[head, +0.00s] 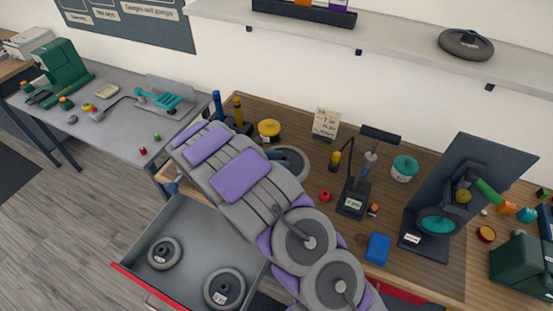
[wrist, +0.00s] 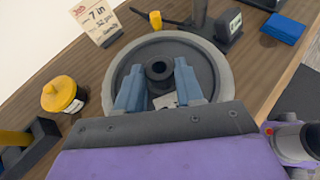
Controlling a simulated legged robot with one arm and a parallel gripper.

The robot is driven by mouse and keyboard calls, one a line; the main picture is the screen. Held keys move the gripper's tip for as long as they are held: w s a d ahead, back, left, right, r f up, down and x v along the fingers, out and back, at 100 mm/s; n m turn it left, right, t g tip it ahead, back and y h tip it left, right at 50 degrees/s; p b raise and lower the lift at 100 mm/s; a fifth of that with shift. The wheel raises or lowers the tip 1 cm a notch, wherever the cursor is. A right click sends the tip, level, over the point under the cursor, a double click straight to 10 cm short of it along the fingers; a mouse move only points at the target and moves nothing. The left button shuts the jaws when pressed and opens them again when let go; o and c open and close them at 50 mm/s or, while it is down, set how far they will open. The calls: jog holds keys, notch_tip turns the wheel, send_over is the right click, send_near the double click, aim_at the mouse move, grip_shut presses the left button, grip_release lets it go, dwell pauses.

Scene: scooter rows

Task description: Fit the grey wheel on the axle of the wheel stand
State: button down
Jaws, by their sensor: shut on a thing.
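The grey wheel (wrist: 213,60) has a light grey rim, a darker disc and a black hub with a hole. My gripper (wrist: 162,88) is shut on it near the hub, with blue fingers on both sides. In the head view the wheel (head: 297,157) shows partly behind my arm, at the wooden bench; whether it touches the top is unclear. A dark stand with a tall panel (head: 483,160), a teal round part and a green-ended bar is on the right.
An open drawer (head: 190,225) below holds two other wheels. A shelf (head: 400,50) runs above the bench. Some bare wood lies right of the small stand.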

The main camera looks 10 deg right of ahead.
jog(key=shift+f+b, duration=1)
jog(key=shift+f, duration=3.05)
jog(key=c, duration=0.6)
grip_release()
jog(key=shift+c, duration=0.2)
jog(key=p+v, duration=0.1)
jog(key=v, duration=1.6)
jog(key=shift+a, duration=0.35)
jog(key=shift+d+f, duration=0.1)
